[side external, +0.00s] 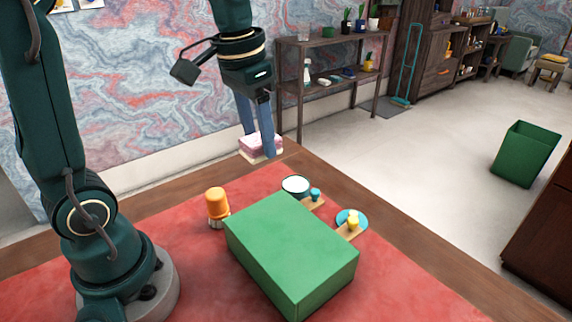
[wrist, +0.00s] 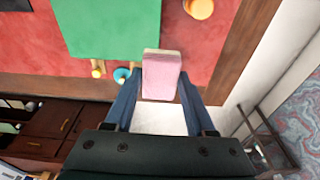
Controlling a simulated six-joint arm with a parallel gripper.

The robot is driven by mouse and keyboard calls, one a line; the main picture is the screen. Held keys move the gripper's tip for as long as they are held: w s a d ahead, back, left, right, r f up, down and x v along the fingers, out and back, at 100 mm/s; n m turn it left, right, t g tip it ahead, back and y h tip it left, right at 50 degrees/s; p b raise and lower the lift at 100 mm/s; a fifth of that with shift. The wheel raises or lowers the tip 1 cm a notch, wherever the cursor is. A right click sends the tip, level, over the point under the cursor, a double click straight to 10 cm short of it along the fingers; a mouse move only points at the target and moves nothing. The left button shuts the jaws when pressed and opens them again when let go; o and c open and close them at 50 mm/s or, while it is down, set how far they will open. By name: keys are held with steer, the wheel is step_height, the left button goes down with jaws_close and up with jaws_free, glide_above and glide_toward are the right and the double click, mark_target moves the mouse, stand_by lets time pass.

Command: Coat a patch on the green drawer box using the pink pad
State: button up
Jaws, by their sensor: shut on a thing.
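The green drawer box (side external: 292,247) sits on the red leather desk top, its plain green top face up; it also shows at the top of the wrist view (wrist: 112,25). My gripper (side external: 258,150) is shut on the pink pad (side external: 262,143), holding it in the air beyond the box, near the desk's far edge. In the wrist view the pink pad (wrist: 161,78) lies between the two blue fingers, with a pale layer at one end. The pad is apart from the box. No coated patch shows on the box's visible faces.
A shelf (side external: 330,80) and a green bin (side external: 526,153) stand beyond.

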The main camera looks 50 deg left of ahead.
steer(key=shift+s+f, duration=0.15)
steer(key=shift+s, duration=0.15)
steer(key=w+d+m, duration=0.1)
steer(key=d+m, duration=0.5)
steer(key=d, duration=0.2)
steer(key=m+h, duration=0.1)
steer(key=m, duration=0.2)
glide_above(313, 262)
steer(key=f, duration=0.1)
steer(key=shift+g, duration=0.3)
steer(key=shift+w+a+f, duration=0.1)
steer(key=shift+a+f, duration=0.05)
steer(key=shift+f, duration=1.75)
steer(key=shift+a+f, duration=0.1)
steer(key=shift+f, duration=1.8)
steer(key=shift+w+a+f, duration=0.1)
steer(key=shift+a+f, duration=0.1)
steer(key=shift+f, duration=0.05)
steer(key=shift+c, duration=0.6)
steer(key=shift+a, duration=5.55)
steer(key=shift+d, duration=5.8)
steer(key=shift+s, duration=0.4)
steer(key=shift+s+a, duration=0.1)
steer(key=shift+a, duration=5.5)
steer(key=shift+d, duration=5.65)
steer(key=shift+a+r, duration=0.1)
steer(key=shift+r, duration=3.9)
